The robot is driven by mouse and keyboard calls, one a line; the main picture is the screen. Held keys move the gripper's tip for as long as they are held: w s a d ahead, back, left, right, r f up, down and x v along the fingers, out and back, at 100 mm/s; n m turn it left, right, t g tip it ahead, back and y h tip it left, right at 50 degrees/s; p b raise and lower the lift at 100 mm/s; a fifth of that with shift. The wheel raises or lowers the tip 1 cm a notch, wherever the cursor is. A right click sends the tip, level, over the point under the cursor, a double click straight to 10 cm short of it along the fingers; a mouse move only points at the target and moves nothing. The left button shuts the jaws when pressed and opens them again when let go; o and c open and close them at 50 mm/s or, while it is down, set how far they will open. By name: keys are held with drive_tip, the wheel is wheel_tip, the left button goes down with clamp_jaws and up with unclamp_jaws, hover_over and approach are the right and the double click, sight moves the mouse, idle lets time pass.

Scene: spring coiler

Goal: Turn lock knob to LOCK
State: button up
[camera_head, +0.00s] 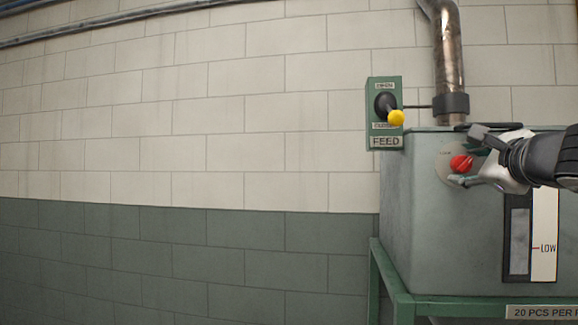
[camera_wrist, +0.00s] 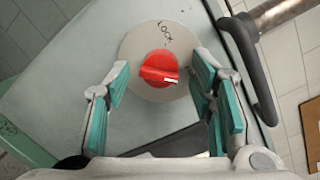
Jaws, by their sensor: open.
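The lock knob (camera_head: 461,163) is red and sits on a round pale plate on the front of the grey-green machine box. In the wrist view the knob (camera_wrist: 160,69) shows a white mark on its lower right, and the word LOCK (camera_wrist: 165,32) is printed above it on the plate (camera_wrist: 131,58). My gripper (camera_head: 468,158) is at the knob in the head view. In the wrist view my gripper (camera_wrist: 158,85) is open, with one teal-padded finger on each side of the knob. Both fingers look apart from it.
A green FEED box (camera_head: 385,142) with a yellow-tipped lever (camera_head: 396,117) is on the wall left of the machine (camera_head: 420,200). A metal pipe (camera_head: 448,50) rises behind it. A dark curved handle (camera_wrist: 250,65) lies right of my fingers. A LOW gauge (camera_head: 544,240) is below the knob.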

drive_tip(key=shift+w, duration=0.1)
drive_tip(key=c, duration=1.1)
drive_tip(key=shift+n, duration=0.3)
drive_tip(key=n+b, duration=0.2)
drive_tip(key=n, duration=0.1)
drive_tip(key=shift+a+n+b, duration=0.1)
drive_tip(key=shift+n+b, duration=0.2)
drive_tip(key=shift+b, duration=0.1)
drive_tip(key=n+g+b, duration=0.1)
drive_tip(key=n+b, duration=0.1)
drive_tip(key=n, duration=0.2)
drive_tip(key=shift+r, duration=0.1)
drive_tip(key=n+h+b, duration=0.1)
drive_tip(key=n+b, duration=0.1)
drive_tip(key=n, duration=0.2)
drive_tip(key=shift+a+n+g+h+b, duration=0.1)
drive_tip(key=shift+n+g+h+b, duration=0.3)
drive_tip(key=shift+n+b, duration=1.25)
drive_tip(key=shift+n+p, duration=0.5)
drive_tip(key=shift+n, duration=0.15)
